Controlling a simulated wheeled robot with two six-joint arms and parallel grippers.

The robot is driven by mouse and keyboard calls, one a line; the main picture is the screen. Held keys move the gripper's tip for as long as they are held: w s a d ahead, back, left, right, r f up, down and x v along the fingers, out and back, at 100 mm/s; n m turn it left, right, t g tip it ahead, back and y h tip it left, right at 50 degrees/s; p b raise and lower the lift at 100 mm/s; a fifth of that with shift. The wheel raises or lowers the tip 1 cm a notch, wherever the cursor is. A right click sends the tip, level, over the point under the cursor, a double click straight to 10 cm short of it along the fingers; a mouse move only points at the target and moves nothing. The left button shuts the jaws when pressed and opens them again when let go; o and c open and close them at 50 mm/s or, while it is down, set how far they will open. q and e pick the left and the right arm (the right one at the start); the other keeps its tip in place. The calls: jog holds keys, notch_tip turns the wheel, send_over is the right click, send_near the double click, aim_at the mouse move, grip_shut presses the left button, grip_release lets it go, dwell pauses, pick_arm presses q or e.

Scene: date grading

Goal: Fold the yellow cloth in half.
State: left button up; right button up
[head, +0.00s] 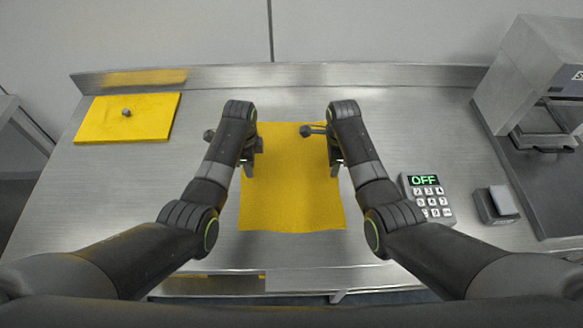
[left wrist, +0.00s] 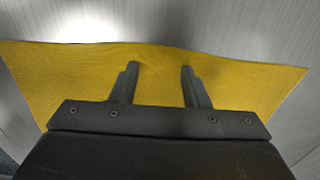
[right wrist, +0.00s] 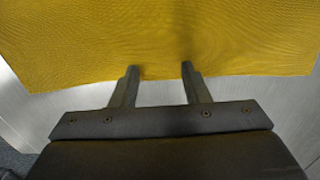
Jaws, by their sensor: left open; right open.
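The yellow cloth (head: 290,195) lies spread on the steel table in front of me, its near edge slightly wavy. My left gripper (head: 248,170) is at the cloth's left side, open, with nothing between its fingers. In the left wrist view its two fingers (left wrist: 160,68) are apart over the cloth (left wrist: 80,75), short of the cloth's far edge. My right gripper (head: 336,165) is at the cloth's right side, open. In the right wrist view its fingers (right wrist: 159,67) are apart, with their tips at an edge of the cloth (right wrist: 160,35). Whether the fingertips touch it I cannot tell.
A flat yellow slab (head: 155,117) with a small grey knob lies at the back left. A keypad reading OFF (head: 428,195) and a small grey block (head: 497,205) are to the right. A steel machine (head: 535,85) stands at the far right.

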pick_arm(q)
jog(key=shift+f, duration=0.15)
jog(key=shift+c, duration=0.2)
pick_arm(e)
jog(key=shift+f, duration=0.2)
jog(key=shift+c, duration=0.2)
pick_arm(q)
grip_shut()
pick_arm(e)
grip_shut()
jog(key=shift+r, duration=0.15)
